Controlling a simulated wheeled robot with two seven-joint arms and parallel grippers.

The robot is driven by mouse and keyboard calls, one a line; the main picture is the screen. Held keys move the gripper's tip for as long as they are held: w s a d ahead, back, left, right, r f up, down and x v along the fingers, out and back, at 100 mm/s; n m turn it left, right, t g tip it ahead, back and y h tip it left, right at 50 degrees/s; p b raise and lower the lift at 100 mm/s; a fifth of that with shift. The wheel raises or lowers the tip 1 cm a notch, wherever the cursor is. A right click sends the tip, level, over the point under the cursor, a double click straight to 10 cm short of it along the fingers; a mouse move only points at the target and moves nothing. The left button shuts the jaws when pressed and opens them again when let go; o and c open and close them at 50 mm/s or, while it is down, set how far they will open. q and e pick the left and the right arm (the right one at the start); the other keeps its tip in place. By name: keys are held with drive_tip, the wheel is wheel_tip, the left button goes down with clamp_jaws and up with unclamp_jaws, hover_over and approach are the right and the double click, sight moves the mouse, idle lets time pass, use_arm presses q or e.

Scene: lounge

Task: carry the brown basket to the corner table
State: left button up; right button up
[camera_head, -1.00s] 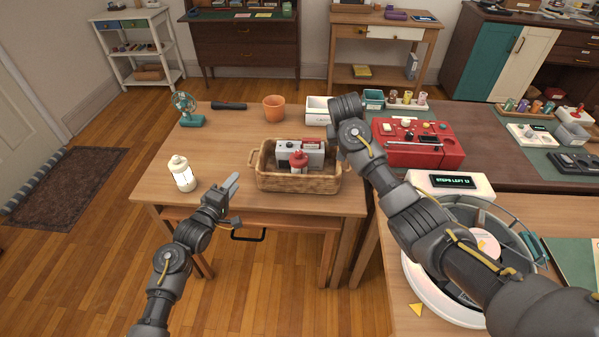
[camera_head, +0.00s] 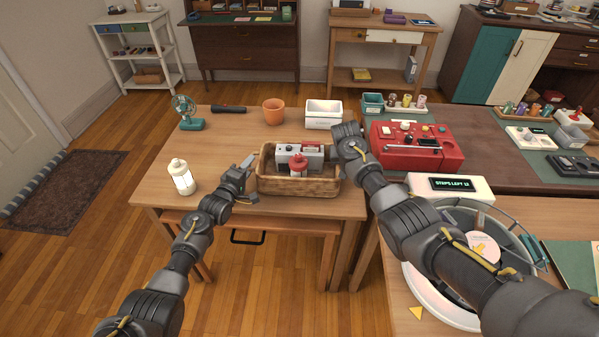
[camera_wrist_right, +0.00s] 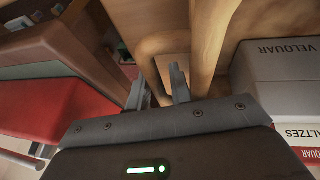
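The brown wicker basket (camera_head: 298,187) stands on the wooden table, with a grey box (camera_head: 313,153) and a red item (camera_head: 298,163) inside. My left gripper (camera_head: 249,163) is at the basket's left end, where it covers the handle. I cannot tell whether its fingers are apart or touch the handle. My right gripper is at the right end, its fingers hidden behind my wrist in the head view. In the right wrist view its fingers (camera_wrist_right: 161,88) are apart, with part of the wicker handle loop (camera_wrist_right: 154,72) between them. The basket's wicker side (camera_wrist_right: 213,45) rises beside them.
A red machine (camera_head: 416,147) is close to my right arm. Bare tabletop (camera_head: 218,150) lies left of the basket.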

use_arm(q)
drive_tip(key=shift+w, duration=0.2)
use_arm(e)
drive_tip(key=shift+f, duration=0.2)
use_arm(q)
drive_tip(key=shift+c, duration=0.5)
use_arm(e)
drive_tip(key=shift+c, duration=0.4)
use_arm(q)
drive_tip(key=shift+c, duration=1.3)
use_arm(e)
drive_tip(key=shift+c, duration=1.3)
use_arm(q)
clamp_jaws()
use_arm(e)
clamp_jaws()
